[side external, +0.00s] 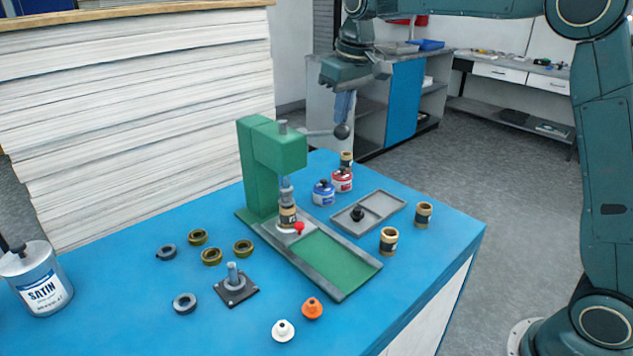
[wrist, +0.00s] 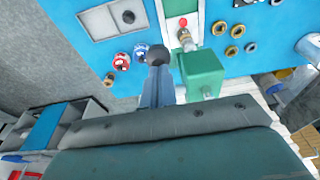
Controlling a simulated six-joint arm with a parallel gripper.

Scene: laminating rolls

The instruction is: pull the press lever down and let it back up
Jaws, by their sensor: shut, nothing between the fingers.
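The green press (side external: 257,165) stands on the blue table, and its top shows in the wrist view (wrist: 203,75). Its lever (side external: 318,132) sticks out to the right, roughly level, ending in a dark ball knob (side external: 341,131). My gripper (side external: 344,115) is shut and empty, pointing down, with its fingertips just above the knob. In the wrist view the knob (wrist: 158,55) shows right at the tips of my shut fingers (wrist: 156,72); I cannot tell whether they touch. A brass and black roll (side external: 288,215) stands under the press ram, with a red part (side external: 299,228) beside it.
A grey tray (side external: 385,203) holds a black part. Blue (side external: 323,194) and red (side external: 342,180) jars and several brass rolls stand right of the press. Several rings, a post on a plate (side external: 235,287) and a SATIN can (side external: 38,280) are left. Stacked sheets (side external: 140,100) rise behind.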

